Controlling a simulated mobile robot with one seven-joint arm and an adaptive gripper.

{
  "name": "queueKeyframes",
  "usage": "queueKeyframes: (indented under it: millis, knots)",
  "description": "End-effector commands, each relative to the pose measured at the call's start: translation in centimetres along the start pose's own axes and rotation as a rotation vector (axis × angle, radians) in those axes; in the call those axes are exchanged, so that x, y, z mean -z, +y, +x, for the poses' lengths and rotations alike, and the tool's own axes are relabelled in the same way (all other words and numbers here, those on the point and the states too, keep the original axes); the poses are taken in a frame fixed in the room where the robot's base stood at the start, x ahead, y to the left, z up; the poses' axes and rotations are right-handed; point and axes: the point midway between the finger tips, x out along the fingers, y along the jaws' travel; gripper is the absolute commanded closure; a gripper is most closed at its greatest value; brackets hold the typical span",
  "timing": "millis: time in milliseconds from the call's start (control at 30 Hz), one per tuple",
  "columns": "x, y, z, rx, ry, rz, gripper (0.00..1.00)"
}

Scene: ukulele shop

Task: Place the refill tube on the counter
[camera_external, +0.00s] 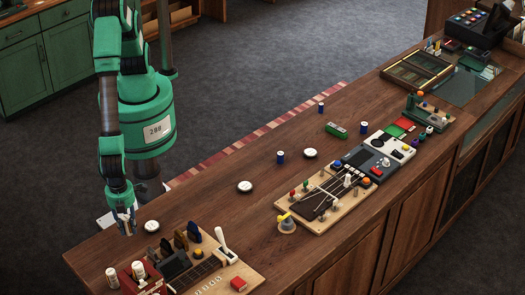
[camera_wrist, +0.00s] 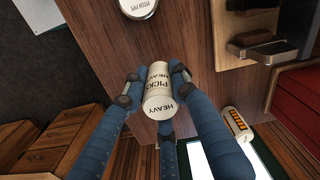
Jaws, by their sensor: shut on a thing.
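My gripper (camera_external: 124,222) is shut on a white refill tube, at the left end of the wooden counter (camera_external: 200,207). In the wrist view my blue fingers (camera_wrist: 155,76) close on both sides of this tube (camera_wrist: 157,101), which is lettered "HEAVY PICKS". Its round end faces the camera. Behind it lies the bare wood of the counter (camera_wrist: 185,28). I cannot tell whether the tube touches the wood. One similar tube (camera_wrist: 236,122) also shows in the wrist view.
A round white tin (camera_external: 152,226) lies just right of my gripper; another (camera_external: 245,187) lies farther along. A fretboard panel with a lever (camera_external: 222,240) stands nearby. The bare wood between the tins is clear. Several boards and gadgets (camera_external: 330,195) fill the right side.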

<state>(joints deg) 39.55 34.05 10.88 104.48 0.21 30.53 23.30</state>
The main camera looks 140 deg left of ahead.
Motion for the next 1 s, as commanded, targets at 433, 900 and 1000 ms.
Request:
queueKeyframes:
  millis: [433,900,1000]
  knots:
    - [3.2,-1.5,0.3,0.0,0.0,0.0,0.99]
    - [9.1,-4.3,0.8,0.0,0.001,0.0,0.99]
    - [10.3,-4.8,1.0,0.0,0.001,0.0,0.99]
